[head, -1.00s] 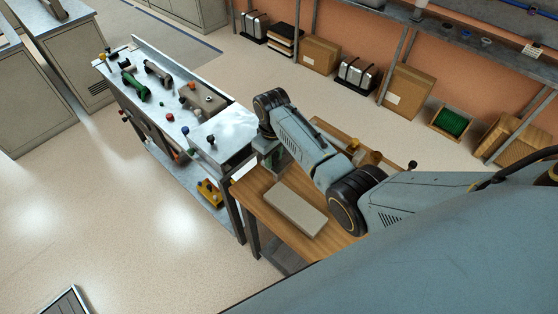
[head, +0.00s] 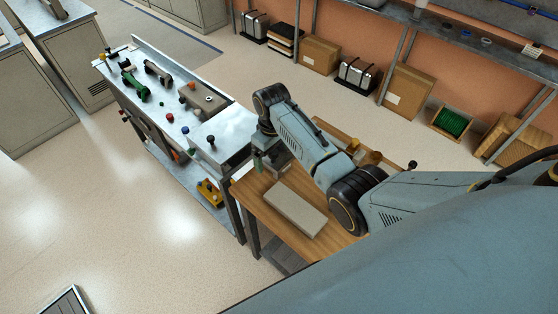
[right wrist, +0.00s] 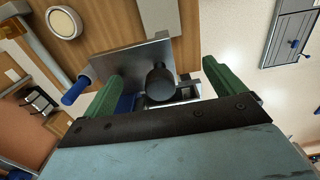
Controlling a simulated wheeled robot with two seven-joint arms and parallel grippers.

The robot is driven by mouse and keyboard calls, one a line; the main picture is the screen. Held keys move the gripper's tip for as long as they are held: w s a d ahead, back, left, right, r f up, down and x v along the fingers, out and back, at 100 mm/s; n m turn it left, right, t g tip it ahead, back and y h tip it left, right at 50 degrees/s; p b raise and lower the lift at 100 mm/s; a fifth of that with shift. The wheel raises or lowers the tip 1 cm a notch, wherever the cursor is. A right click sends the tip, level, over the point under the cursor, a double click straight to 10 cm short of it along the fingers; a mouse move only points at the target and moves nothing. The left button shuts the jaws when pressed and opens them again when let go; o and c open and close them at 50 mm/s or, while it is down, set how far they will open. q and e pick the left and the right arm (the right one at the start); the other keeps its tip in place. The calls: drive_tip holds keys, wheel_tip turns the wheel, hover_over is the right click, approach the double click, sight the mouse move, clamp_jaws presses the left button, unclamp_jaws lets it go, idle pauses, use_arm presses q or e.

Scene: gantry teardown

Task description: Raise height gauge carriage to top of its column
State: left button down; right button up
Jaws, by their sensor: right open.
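My right gripper (head: 266,162) is over the near-left part of the wooden table in the head view, its fingers pointing down. In the right wrist view its two green fingers (right wrist: 160,64) are spread wide apart. Between them show a black round knob (right wrist: 160,83) and a grey metal plate (right wrist: 125,62), with blue parts beside them. These look like parts of the height gauge seen from above; I cannot tell column from carriage. No finger visibly touches the knob. In the head view my right wrist and forearm hide most of this spot. My left gripper is not in view.
The wooden table (head: 250,207) carries a grey slab (head: 296,209) and brass-coloured pieces (head: 370,157). A metal bench (head: 180,98) with several tools and coloured knobs adjoins on the left. Shelving with boxes stands along the back wall. The floor at left is open.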

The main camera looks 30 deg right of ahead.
drive_tip(key=shift+r, duration=3.5)
